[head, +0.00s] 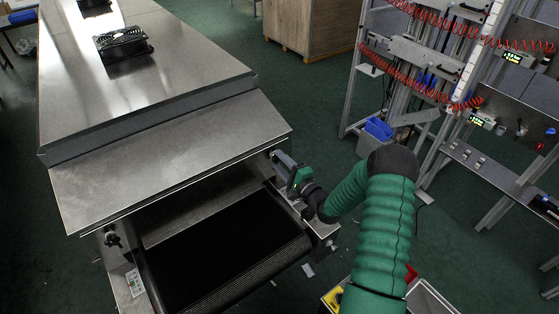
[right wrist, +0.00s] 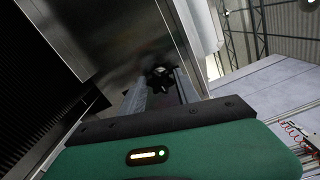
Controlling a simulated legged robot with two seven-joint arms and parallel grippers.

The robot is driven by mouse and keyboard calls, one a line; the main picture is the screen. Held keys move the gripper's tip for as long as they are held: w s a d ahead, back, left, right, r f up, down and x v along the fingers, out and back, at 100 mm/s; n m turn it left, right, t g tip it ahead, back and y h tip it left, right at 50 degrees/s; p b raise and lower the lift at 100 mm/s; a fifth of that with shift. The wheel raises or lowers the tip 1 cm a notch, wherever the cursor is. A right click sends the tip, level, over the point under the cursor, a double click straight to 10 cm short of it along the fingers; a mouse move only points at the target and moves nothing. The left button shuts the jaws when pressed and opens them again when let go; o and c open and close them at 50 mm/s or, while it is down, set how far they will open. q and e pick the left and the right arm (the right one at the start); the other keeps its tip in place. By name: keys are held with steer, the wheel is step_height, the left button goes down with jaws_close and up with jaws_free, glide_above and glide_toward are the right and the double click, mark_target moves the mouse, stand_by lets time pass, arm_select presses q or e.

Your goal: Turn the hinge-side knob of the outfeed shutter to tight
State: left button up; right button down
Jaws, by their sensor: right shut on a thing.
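The tunnel dryer's outfeed end has a steel hood plate (head: 170,160) over a dark opening with a black belt (head: 225,245). My right gripper (head: 281,163) is at the right side of the opening, by the side frame. In the right wrist view a black lobed knob (right wrist: 160,77) sits between the far ends of my right gripper's fingers (right wrist: 158,88), which are shut on it. In the head view my gripper hides this knob. Another black knob (head: 112,239) shows on the left side frame. I cannot tell which knob is hinge-side. My left gripper is not in view.
A small label panel with buttons (head: 134,283) is on the left frame. A black fan (head: 122,43) sits on the dryer top. A rack with red coiled hoses (head: 425,85) stands at right. A bin with yellow and red items (head: 335,298) is below my right arm. Green floor is clear between.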

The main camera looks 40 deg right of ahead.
steer(key=shift+s+d+f+m, duration=0.15)
steer(key=shift+f+m, duration=0.1)
steer(key=shift+m, duration=0.25)
steer(key=c, duration=1.2)
jaws_free()
steer(key=shift+o, duration=1.4)
steer(key=shift+d, duration=0.2)
steer(key=shift+a, duration=0.1)
steer(key=s, duration=0.5)
steer(key=s+a, duration=0.1)
steer(key=s, duration=0.5)
steer(key=s+b, duration=0.1)
steer(key=s, duration=0.4)
steer(key=shift+s+a, duration=0.3)
steer(key=shift+a, duration=0.05)
